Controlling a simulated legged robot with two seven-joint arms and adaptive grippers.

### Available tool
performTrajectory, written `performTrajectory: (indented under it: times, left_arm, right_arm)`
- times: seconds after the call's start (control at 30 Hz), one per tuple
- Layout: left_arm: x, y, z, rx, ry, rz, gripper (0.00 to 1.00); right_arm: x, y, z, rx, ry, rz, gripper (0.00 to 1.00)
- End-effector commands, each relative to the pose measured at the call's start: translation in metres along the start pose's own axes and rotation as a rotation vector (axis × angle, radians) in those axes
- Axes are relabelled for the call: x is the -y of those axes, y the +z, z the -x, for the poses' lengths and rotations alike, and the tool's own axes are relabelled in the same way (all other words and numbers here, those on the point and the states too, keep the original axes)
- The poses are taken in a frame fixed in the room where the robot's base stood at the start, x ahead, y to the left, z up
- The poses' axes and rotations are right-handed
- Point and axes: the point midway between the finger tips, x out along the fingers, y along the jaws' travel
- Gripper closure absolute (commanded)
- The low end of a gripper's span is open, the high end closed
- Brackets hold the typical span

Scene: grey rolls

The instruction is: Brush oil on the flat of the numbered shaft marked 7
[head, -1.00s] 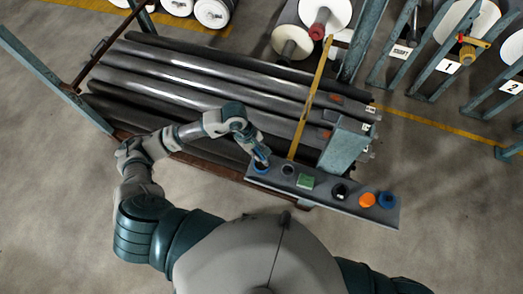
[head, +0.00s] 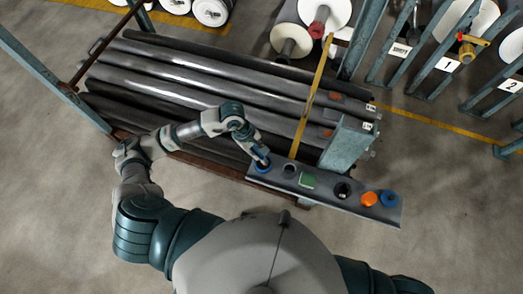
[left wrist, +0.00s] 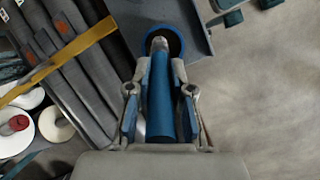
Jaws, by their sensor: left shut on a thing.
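My left gripper (head: 261,157) is over the left end of a narrow grey shelf. In the left wrist view, the gripper (left wrist: 160,100) is shut on a blue-handled brush (left wrist: 160,112). The brush's far end points into or over a dark pot with a blue rim (left wrist: 178,42); its bristles are hidden. The same pot (head: 263,167) shows in the head view. Several dark grey shafts (head: 200,72) lie side by side on a rack. Small white labels (head: 368,126) show at their right ends, too small to read. Orange patches (head: 336,96) show near those ends. My right gripper is out of view.
The grey shelf (head: 325,190) also holds a green block (head: 307,180), a black cup (head: 342,190), an orange pot (head: 369,199) and a blue pot (head: 389,198). A yellow bar (head: 313,95) crosses the shafts. A teal post (head: 346,145) stands by their right ends.

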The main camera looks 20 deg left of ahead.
Motion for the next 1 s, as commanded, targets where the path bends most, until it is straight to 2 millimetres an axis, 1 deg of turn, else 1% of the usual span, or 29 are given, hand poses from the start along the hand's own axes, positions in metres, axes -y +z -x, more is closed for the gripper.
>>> performTrajectory:
  times: [0.1, 0.47, 0.83, 1.0]
  left_arm:
    - [0.0000, -0.0004, -0.0019, -0.001, -0.001, 0.001, 1.00]
    - [-0.0050, 0.0077, -0.0077, -0.010, -0.006, -0.001, 1.00]
    - [0.0001, -0.0007, -0.0067, -0.002, -0.001, 0.000, 1.00]
    - [0.0003, -0.0011, -0.0073, -0.003, -0.002, 0.001, 1.00]
  right_arm:
    - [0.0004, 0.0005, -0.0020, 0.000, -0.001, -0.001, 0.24]
    - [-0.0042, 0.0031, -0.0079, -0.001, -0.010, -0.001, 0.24]
    - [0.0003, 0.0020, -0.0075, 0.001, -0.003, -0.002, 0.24]
    - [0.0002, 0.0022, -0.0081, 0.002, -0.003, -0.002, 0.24]
